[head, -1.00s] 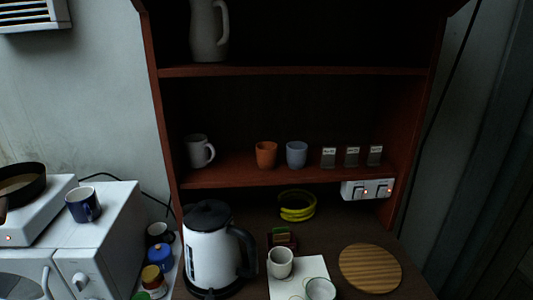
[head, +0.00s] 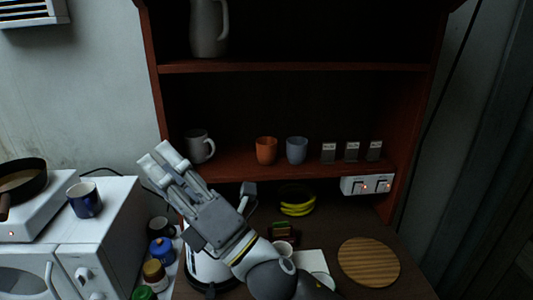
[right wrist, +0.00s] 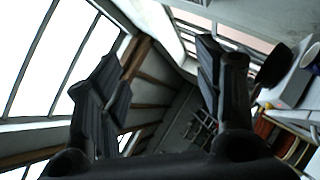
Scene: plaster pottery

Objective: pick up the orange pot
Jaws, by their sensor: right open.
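The orange pot (head: 266,150) is a small orange cup standing upright on the middle shelf of the wooden cabinet. A grey-blue cup (head: 297,150) stands just to its right. My right gripper (head: 163,160) is in front of the cabinet, to the left of the orange pot and apart from it, with its fingers pointing up and left. It is open and empty. In the right wrist view the two fingers (right wrist: 160,95) are spread wide, with windows and the ceiling beyond; the orange pot does not show there. My left gripper is not in view.
A grey mug (head: 199,146) stands on the same shelf behind my right gripper. Small labelled blocks (head: 352,152) stand to the right of the cups. My arm partly hides the white kettle (head: 205,268).

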